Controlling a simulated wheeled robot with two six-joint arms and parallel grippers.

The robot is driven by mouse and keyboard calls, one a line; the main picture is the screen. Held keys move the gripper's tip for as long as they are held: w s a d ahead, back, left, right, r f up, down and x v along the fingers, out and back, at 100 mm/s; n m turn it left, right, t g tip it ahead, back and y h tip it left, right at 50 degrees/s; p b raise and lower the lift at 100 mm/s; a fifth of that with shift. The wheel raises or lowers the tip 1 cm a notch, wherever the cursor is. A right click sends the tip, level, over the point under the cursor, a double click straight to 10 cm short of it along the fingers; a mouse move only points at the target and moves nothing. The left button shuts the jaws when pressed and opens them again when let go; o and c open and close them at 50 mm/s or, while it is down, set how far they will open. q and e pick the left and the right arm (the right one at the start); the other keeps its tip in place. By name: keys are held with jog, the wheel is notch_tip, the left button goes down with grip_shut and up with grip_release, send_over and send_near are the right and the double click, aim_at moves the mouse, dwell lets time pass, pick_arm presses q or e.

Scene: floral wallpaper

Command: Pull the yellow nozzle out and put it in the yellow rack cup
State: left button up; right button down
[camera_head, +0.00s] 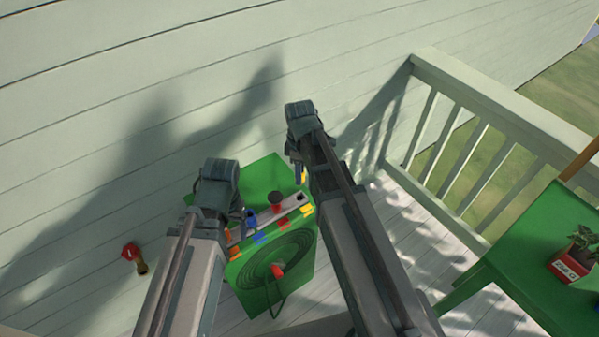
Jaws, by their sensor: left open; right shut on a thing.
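My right gripper (298,168) is shut over the right part of the green box (260,172). A small yellow piece (304,177), likely the yellow nozzle, shows at its fingers; most of it is hidden by the gripper. A pale rack (267,217) runs along the box's front edge with coloured marks. The yellow mark (307,210) is at its right end, beside a dark cup opening (302,197) that looks empty. My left gripper (215,207) is open at the box's left side, its fingers largely hidden by its own body.
A blue piece (250,216) stands in the rack, and a dark round knob (276,199) sits behind it. A hose reel with a red centre (278,270) is on the box front. A red tap (131,252) is at left, a railing (480,95) and green table (530,255) at right.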

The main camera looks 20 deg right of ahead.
jog(key=shift+f+b, duration=2.65)
jog(key=shift+f, duration=0.15)
jog(key=shift+f+b, duration=1.55)
jog(key=shift+b, duration=0.05)
jog(key=shift+c, duration=2.2)
grip_release()
jog(key=shift+r, duration=0.15)
notch_tip(320, 180, up, 14)
jog(key=p, duration=1.4)
jog(key=shift+f, duration=0.2)
